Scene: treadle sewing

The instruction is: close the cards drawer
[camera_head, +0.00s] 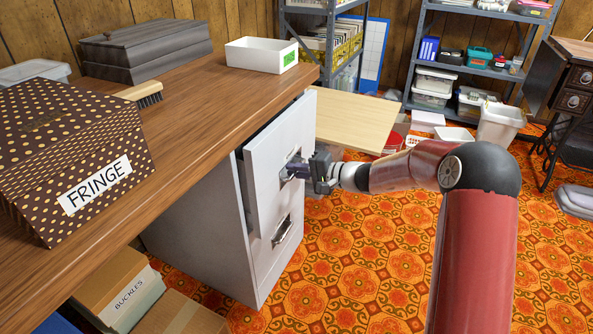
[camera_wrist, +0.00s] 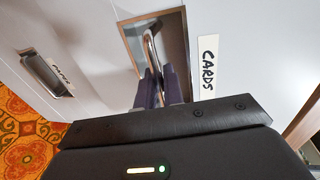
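The cards drawer (camera_head: 268,158) is the upper drawer of a white filing cabinet (camera_head: 195,223) under the wooden worktop. Its front stands out from the cabinet, with a dark gap behind its upper edge, so it is partly open. In the wrist view its front (camera_wrist: 237,55) bears a "CARDS" label (camera_wrist: 208,68) beside a recessed metal handle (camera_wrist: 150,47). My gripper (camera_head: 297,169) is at this handle. In the wrist view its two dark fingers (camera_wrist: 160,82) are close together, with the handle's bar between them. The fingers hide part of the handle.
The lower drawer, with its own handle (camera_head: 282,231), is below. The worktop (camera_head: 195,100) carries a dotted "FRINGE" box (camera_head: 70,140), a brush (camera_head: 140,94) and a white tray (camera_head: 262,56). Boxes (camera_head: 118,290) stand left of the cabinet. Patterned floor (camera_head: 355,260) in front is clear.

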